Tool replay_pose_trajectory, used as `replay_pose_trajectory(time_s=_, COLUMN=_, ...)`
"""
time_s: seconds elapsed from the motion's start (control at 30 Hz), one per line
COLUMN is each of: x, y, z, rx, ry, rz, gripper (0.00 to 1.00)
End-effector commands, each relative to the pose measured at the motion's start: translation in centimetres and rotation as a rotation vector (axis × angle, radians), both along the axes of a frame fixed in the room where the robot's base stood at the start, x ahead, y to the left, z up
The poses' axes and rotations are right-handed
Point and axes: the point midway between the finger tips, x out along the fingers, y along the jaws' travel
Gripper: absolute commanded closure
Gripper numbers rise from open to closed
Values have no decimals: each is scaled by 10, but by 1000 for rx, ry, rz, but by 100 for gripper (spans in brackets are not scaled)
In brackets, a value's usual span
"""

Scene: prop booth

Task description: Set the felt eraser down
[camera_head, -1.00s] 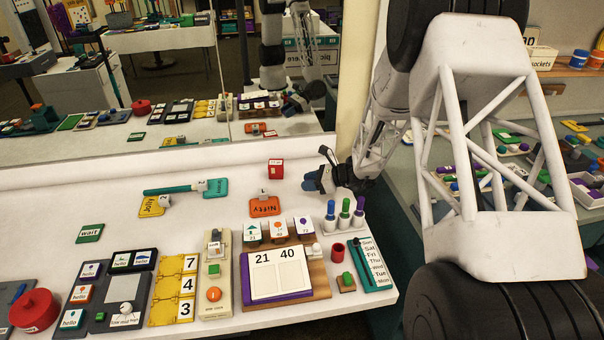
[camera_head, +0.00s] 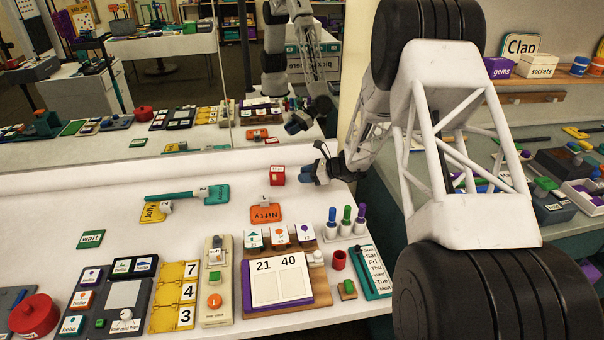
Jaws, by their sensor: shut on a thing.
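My gripper (camera_head: 314,172) is at the back right of the white table, just right of a red labelled box. It is shut on a small blue thing with a darker part, which I take to be the felt eraser (camera_head: 307,174). The fingers partly hide it. It is small here, and I cannot tell whether it touches the tabletop. The mirror behind also shows my gripper with the blue thing.
The red box (camera_head: 277,175) stands close left of my gripper. In front are an orange "Nifty" tag (camera_head: 266,213) and a rack with blue, green and purple pegs (camera_head: 345,231). The mirror (camera_head: 150,90) borders the back. White tabletop is clear around the "wait" card (camera_head: 91,239).

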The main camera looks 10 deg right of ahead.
Motion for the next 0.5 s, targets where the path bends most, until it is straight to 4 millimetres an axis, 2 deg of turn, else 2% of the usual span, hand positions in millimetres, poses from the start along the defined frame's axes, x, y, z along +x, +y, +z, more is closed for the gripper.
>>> replay_pose_trajectory(time_s=0.3, x=47, y=0, z=-5, rx=0, ry=0, rz=0, gripper=89)
replay_pose_trajectory(time_s=0.5, x=65, y=0, z=-6, rx=0, ry=0, rz=0, gripper=89)
